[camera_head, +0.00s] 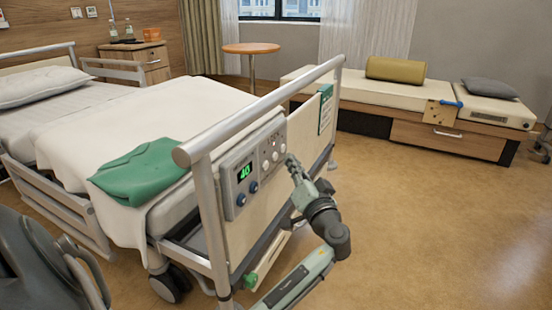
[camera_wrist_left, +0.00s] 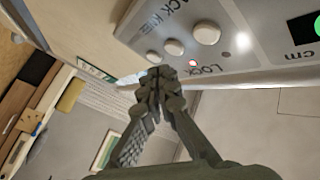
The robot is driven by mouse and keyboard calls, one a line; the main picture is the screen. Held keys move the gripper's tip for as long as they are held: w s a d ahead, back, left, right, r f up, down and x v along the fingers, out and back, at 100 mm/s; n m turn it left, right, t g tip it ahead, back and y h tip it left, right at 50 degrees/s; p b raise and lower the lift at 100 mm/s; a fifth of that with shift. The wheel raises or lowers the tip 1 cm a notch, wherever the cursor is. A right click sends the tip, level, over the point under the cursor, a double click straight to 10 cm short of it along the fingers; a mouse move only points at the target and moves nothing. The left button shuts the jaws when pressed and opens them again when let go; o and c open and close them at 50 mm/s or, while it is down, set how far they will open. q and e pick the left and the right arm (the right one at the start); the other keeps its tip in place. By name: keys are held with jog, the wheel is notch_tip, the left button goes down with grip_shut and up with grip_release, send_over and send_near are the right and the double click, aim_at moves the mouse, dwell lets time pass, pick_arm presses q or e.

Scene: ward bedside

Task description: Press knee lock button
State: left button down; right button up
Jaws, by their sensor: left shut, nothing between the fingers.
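The bed's control panel (camera_head: 252,168) is on the footboard, with a green display reading about 40, blue knobs and pale buttons. In the left wrist view, the panel (camera_wrist_left: 240,62) shows three round white buttons: a larger one (camera_wrist_left: 205,33), a middle one (camera_wrist_left: 174,47) and an end one (camera_wrist_left: 153,57). Lettering like "KNEE" and "LOCK" lies beside them, with a small red light (camera_wrist_left: 193,64) near "LOCK". My left gripper (camera_head: 291,160) is shut and empty at the panel's right end. Its fingertips (camera_wrist_left: 161,74) appear close to the end button; I cannot tell whether they touch.
The footboard's metal rail (camera_head: 260,108) runs above the panel. A green cloth (camera_head: 140,172) lies on the bed. A bench (camera_head: 410,100) with cushions stands by the back wall. The floor (camera_head: 430,220) right of the bed is clear.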

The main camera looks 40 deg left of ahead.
pick_arm(q)
jog(key=d, duration=0.2)
jog(key=w+d+b, duration=0.1)
jog(key=d, duration=0.1)
jog(key=shift+d+b, duration=0.1)
jog(key=shift+b, duration=0.2)
jog(key=w+d+r+b, duration=0.2)
jog(key=d, duration=0.5)
jog(key=shift+d, duration=0.35)
dwell(0.3)
